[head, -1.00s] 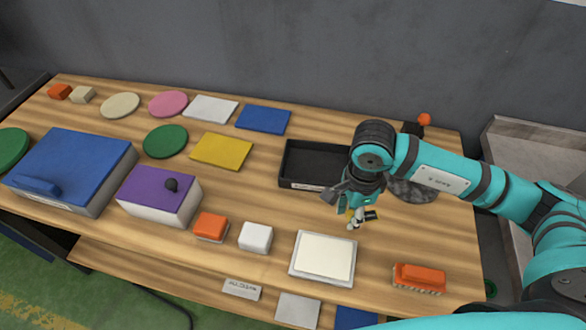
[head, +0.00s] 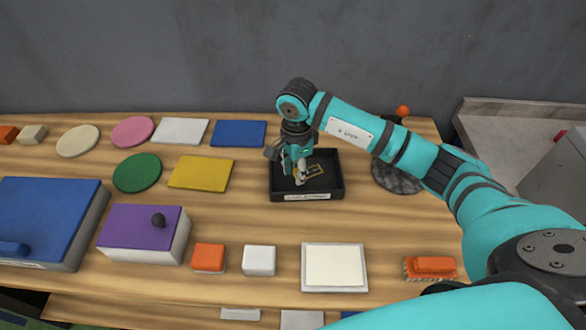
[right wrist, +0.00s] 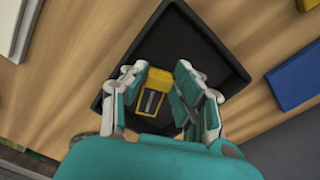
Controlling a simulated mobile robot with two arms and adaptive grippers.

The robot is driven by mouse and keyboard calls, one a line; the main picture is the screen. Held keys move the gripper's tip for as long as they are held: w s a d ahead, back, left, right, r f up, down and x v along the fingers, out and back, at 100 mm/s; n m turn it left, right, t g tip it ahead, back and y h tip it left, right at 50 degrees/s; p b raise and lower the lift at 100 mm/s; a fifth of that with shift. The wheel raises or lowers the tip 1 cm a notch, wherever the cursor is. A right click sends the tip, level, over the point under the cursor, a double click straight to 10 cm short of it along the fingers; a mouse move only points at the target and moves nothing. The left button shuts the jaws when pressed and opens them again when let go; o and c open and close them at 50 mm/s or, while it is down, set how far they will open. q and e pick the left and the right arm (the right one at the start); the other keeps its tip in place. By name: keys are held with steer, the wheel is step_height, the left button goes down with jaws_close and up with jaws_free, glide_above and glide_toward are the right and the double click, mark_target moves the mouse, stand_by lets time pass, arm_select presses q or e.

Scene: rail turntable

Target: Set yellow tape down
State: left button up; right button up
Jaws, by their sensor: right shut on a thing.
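The yellow tape (right wrist: 155,95) shows between the fingers of my right gripper (right wrist: 162,97) in the right wrist view, with a dark and grey middle. My right gripper is shut on the tape and points down inside the tray's outline. The tray (right wrist: 206,30) surrounds the tape in the right wrist view. I cannot tell whether the tape touches the tray floor. My left gripper is not in view.
A dark round disc (head: 397,177) lies right of the tray. A yellow plate (head: 202,174) and a blue plate (head: 238,133) lie left of it. A white-topped pad (head: 335,266), a white block (head: 259,260) and an orange brush (head: 431,267) stand in front. Bare wood separates them from the tray.

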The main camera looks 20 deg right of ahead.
mark_target(293, 181)
steer(key=shift+w, duration=0.75)
steer(key=shift+w+f+p, duration=0.2)
steer(key=shift+w+p, duration=0.05)
steer(key=shift+p, duration=0.05)
step_height(293, 181, down, 2)
steer(key=shift+f+p, duration=0.2)
steer(key=shift+p, duration=0.35)
steer(key=shift+f, duration=0.45)
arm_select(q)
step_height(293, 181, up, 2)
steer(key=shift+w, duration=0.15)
arm_select(e)
steer(key=shift+d+f, duration=0.1)
steer(key=shift+f, duration=0.05)
steer(key=o, duration=0.7)
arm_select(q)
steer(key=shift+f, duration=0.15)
